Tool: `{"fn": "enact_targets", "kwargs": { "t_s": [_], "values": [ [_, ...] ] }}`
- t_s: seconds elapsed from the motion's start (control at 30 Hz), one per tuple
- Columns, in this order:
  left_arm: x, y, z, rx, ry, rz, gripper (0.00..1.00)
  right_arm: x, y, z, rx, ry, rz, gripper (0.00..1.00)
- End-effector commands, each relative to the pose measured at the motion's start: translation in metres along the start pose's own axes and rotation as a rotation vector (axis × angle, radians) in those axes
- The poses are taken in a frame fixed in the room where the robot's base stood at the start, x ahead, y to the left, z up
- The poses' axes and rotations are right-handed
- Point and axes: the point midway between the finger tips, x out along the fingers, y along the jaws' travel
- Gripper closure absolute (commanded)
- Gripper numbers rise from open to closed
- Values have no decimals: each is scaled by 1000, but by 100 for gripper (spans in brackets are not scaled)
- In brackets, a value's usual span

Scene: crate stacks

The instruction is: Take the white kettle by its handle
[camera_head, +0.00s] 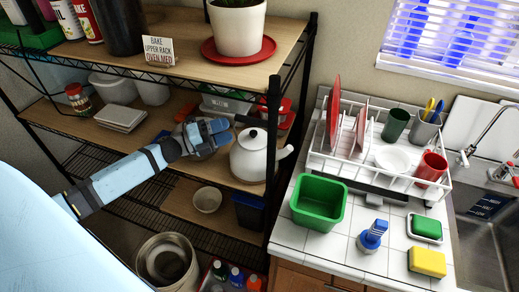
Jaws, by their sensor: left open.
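The white kettle (251,158) stands upright on the middle wooden shelf of the rack, at its right end. Its spout points right, behind the rack's dark front post. A dark bar just above the kettle may be its handle or part of my gripper; I cannot tell which. My left arm reaches in from the left, and my left gripper (228,131) is at the kettle's upper left side. It is open, with nothing seen between its fingers. I cannot tell whether it touches the kettle. My right gripper is not in view.
The dark rack post (272,145) stands close to the kettle's right. The upper shelf (185,60), with a potted plant (237,28) on a red saucer, overhangs it. A bowl (207,199) sits below. The tiled counter right holds a green bin (318,202) and a dish rack (374,165).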

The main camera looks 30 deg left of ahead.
Motion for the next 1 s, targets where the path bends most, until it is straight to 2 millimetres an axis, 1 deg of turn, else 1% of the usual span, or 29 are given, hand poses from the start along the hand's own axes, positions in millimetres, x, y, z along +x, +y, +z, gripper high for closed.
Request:
{"fn": "enact_targets", "kwargs": {
  "t_s": [0.03,0.13,0.2,0.37,0.47,0.6,0.7,0.8,1.0],
  "values": [
    [11,-4,1,0,0,-4,45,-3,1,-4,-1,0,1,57],
    [27,-3,1,-1,-1,-2,45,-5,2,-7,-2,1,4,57],
    [35,-2,0,-1,-1,-2,45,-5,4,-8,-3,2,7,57],
    [44,0,0,-3,-1,-1,45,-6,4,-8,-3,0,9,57],
    [56,0,-2,-4,-1,-2,45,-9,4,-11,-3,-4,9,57],
    [78,5,-4,-2,-2,-2,45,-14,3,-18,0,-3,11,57],
    [89,6,-4,-3,-2,-1,45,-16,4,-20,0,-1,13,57],
    [93,8,-5,-4,-2,1,45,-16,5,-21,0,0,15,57],
    [93,8,-5,-3,-2,1,45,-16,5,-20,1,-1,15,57]
  ]
}}
